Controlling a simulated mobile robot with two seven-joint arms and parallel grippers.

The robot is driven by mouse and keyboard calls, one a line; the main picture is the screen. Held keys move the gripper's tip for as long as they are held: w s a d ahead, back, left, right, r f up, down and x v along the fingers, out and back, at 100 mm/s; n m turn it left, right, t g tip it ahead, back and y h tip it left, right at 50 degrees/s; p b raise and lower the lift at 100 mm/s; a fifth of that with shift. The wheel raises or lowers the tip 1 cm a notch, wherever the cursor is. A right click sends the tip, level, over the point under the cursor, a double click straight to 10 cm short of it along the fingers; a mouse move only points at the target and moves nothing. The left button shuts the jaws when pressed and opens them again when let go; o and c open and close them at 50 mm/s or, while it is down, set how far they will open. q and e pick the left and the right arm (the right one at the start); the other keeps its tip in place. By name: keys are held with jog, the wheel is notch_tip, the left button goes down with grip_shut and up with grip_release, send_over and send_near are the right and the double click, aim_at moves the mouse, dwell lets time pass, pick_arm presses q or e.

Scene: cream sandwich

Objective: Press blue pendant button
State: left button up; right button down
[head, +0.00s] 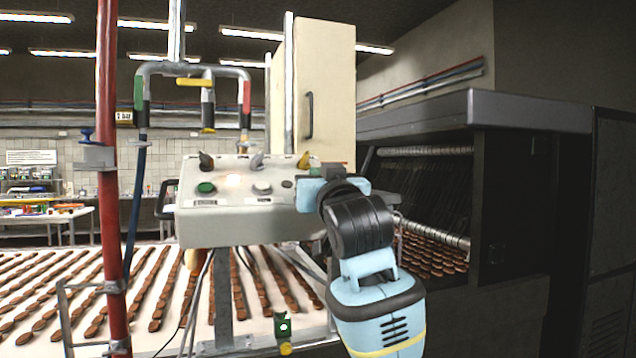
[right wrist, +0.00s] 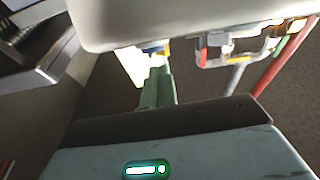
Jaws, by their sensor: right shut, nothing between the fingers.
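A pale grey control box (head: 235,225) stands on a post at the centre of the head view. Its sloped face carries a green button (head: 206,188), a pale button (head: 262,188), a bright lit spot (head: 234,181) and several levers. I cannot make out a blue button; my right arm covers the box's right end. My right gripper (head: 312,190) is at that end, its fingertips not clear there. In the right wrist view, its green fingers (right wrist: 158,88) are shut and empty, with the pale box (right wrist: 180,22) close above them in the picture. My left gripper is not in view.
A red pole (head: 112,230) stands at left. A conveyor (head: 60,262) with rows of brown biscuits runs behind the box. A dark machine (head: 520,112) is at right. A grey pipe frame (head: 180,68) with coloured grips rises behind the box, near a beige cabinet (head: 325,80).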

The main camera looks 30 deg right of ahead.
jog(key=shift+w+d+f, duration=0.1)
jog(key=shift+w+f, duration=0.15)
jog(key=shift+f, duration=0.25)
